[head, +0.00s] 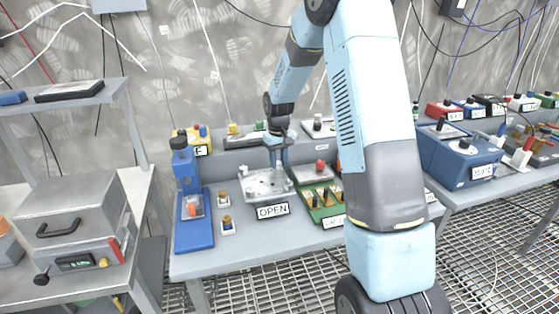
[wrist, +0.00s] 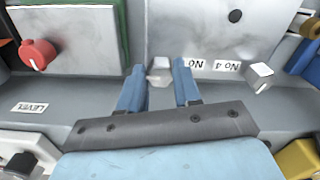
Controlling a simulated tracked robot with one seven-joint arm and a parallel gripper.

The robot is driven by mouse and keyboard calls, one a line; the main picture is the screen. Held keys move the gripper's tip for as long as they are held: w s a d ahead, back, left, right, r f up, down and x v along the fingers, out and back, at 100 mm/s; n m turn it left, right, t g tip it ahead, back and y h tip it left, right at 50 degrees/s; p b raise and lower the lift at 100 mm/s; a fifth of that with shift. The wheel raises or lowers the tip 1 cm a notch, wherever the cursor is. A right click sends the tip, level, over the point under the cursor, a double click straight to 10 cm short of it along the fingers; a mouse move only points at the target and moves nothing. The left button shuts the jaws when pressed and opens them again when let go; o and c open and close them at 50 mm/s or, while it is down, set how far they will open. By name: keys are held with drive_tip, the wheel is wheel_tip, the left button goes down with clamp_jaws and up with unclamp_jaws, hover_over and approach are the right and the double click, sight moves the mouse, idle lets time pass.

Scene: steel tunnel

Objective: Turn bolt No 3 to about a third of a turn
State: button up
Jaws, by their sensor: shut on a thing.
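In the wrist view my gripper (wrist: 160,70) has its two blue fingers on either side of a silver hex bolt head (wrist: 159,76) and is shut on it. A label beside this bolt reads upside-down "No", with its number hidden by the right finger. A second silver bolt (wrist: 260,77), near the label "No 4" (wrist: 227,67), stands free to the right. Both bolts sit along the edge of a grey metal plate (wrist: 195,30). In the head view my gripper (head: 277,158) points down at the plate (head: 262,190); the bolt between its fingers is too small to make out there.
A box with a red knob (wrist: 37,54) stands left of the plate in the wrist view. A green board (head: 316,202) with several pegs is right of the plate in the head view. An "OPEN" sign (head: 272,211) is in front. A blue stand (head: 187,183) is at left.

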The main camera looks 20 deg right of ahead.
sight(278, 162)
drive_tip(key=m, duration=0.5)
drive_tip(key=shift+w+a+r+m, duration=0.1)
drive_tip(key=shift+w+m, duration=0.05)
drive_tip(key=shift+m, duration=0.25)
idle(0.4)
drive_tip(key=o, duration=1.1)
drive_tip(key=shift+c, duration=0.2)
wheel_tip(278, 162, up, 14)
drive_tip(key=shift+f, duration=0.25)
drive_tip(key=shift+r, duration=0.1)
